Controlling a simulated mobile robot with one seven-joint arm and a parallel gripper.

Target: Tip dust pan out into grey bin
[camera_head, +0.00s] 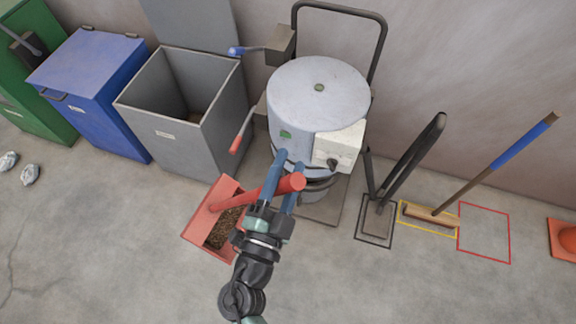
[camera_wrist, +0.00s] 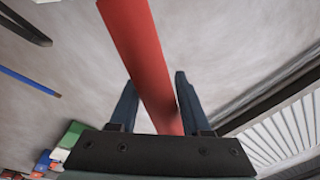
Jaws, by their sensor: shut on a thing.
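The red dust pan (camera_head: 228,194) is left of the pellet machine, in front of the grey bin, with brown pellets (camera_head: 224,228) in it. Its red handle (camera_head: 245,196) runs right, between the blue fingers of my gripper (camera_head: 288,165). My gripper (camera_wrist: 156,80) is shut on that handle (camera_wrist: 150,60), which also shows in the wrist view. I cannot tell how high the pan is above the floor. The grey bin (camera_head: 168,135) stands open behind and left of the pan, its lid (camera_head: 190,22) raised against the wall. Some brown material lies at its bottom.
A blue bin (camera_head: 85,65) and a green bin (camera_head: 30,90) stand left of the grey bin. The machine (camera_head: 318,95), with projecting levers, stands right of it. A broom (camera_head: 490,165), an empty red floor outline (camera_head: 484,233) and an orange cone (camera_head: 563,240) are right. Front-left floor is mostly clear.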

